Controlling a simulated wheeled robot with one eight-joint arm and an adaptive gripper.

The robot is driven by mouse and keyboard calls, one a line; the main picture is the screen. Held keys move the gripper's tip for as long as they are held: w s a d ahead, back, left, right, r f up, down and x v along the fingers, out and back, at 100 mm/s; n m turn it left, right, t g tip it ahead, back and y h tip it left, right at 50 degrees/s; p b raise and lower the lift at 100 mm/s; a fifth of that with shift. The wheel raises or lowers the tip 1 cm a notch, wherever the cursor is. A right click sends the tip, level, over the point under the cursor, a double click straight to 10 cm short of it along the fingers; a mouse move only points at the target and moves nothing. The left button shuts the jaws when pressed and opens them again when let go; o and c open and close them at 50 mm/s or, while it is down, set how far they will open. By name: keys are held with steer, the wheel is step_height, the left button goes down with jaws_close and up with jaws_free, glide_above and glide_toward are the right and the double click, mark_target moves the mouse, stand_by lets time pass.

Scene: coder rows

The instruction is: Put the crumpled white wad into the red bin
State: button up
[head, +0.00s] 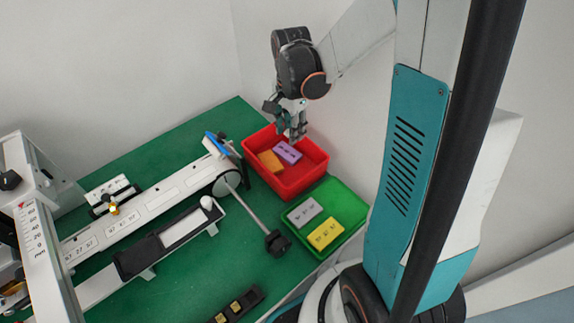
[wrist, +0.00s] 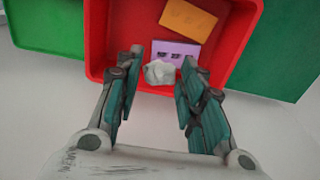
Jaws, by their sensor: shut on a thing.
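The crumpled white wad (wrist: 159,73) shows between my fingertips in the wrist view. My gripper (wrist: 162,62) is shut on it. In the head view my gripper (head: 294,133) points down over the back part of the red bin (head: 284,189), and I cannot make out the wad there. The red bin's rim (wrist: 96,45) also shows in the wrist view, with the wad over its near side. How high the wad is above the bin floor is hard to tell.
The red bin holds a purple block (head: 288,152) and an orange block (head: 269,161). A green tray (head: 345,225) beside it holds a grey block (head: 304,212) and a yellow block (head: 325,233). A long white rail machine (head: 150,205) stands left on the green table (head: 225,260); its rod end reaches near the tray.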

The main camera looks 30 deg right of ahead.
steer(key=o, duration=0.8)
step_height(320, 180, up, 12)
stand_by(0.4)
